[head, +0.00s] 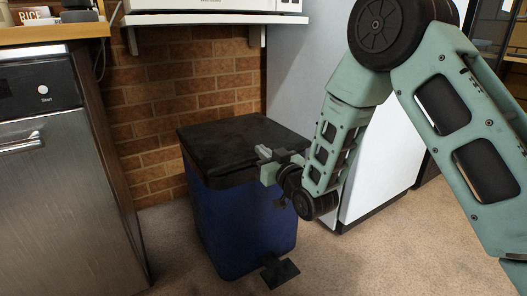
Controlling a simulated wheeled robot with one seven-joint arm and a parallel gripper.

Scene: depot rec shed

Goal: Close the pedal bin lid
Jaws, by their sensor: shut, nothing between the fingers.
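The pedal bin (235,222) stands on the floor, with a blue body and a black lid (238,146). The lid lies flat across the top of the bin and looks closed. A black pedal (279,273) sticks out at the bin's foot. My gripper (264,153) is at the right front edge of the lid, its fingers shut and holding nothing. It overlaps the lid's edge in the picture; I cannot tell whether it touches. My wrist hides the bin's right front corner.
A steel-fronted appliance (62,190) under a wooden counter (52,33) stands at the left. A white shelf (205,18) with a microwave hangs above the bin. A pale tall cabinet (300,75) stands behind my arm. Carpet (350,260) in front is clear.

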